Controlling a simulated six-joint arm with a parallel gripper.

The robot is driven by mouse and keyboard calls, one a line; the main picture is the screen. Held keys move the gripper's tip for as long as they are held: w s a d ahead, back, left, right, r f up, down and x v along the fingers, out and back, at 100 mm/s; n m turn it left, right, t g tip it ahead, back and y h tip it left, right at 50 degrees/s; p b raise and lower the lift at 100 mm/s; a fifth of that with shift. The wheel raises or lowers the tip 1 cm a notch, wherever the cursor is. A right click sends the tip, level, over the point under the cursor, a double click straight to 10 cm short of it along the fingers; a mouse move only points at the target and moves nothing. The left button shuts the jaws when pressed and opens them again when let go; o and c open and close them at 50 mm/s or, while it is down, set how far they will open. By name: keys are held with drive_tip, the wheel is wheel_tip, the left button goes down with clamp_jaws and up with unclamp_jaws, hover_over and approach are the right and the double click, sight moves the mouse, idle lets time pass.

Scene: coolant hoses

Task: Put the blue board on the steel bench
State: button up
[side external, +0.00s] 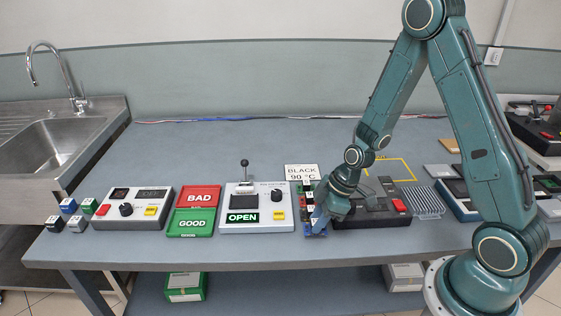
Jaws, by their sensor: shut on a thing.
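My gripper (324,205) is low over the front middle of the grey bench (260,257), shut on a small blue piece that appears to be the blue board (319,220). The gripper hides much of it, and I cannot tell whether it touches what is under it. It is beside a narrow strip with green and dark parts (305,204), in front of a card reading BLACK 90 °C (301,172). To the right is a dark device with a red button (372,212). A steel sink unit (62,140) stands at the left.
To the left are a white device with a lever and OPEN display (259,207), red BAD (200,196) and green GOOD (191,223) trays, a grey control box (133,208) and several small cubes (68,205). A finned metal block (424,202) is at right. The bench's back middle is clear.

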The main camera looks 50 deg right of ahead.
drive_tip(key=shift+f, duration=0.8)
drive_tip(key=shift+f, duration=0.15)
drive_tip(key=o, duration=1)
drive_tip(key=shift+v, duration=6.15)
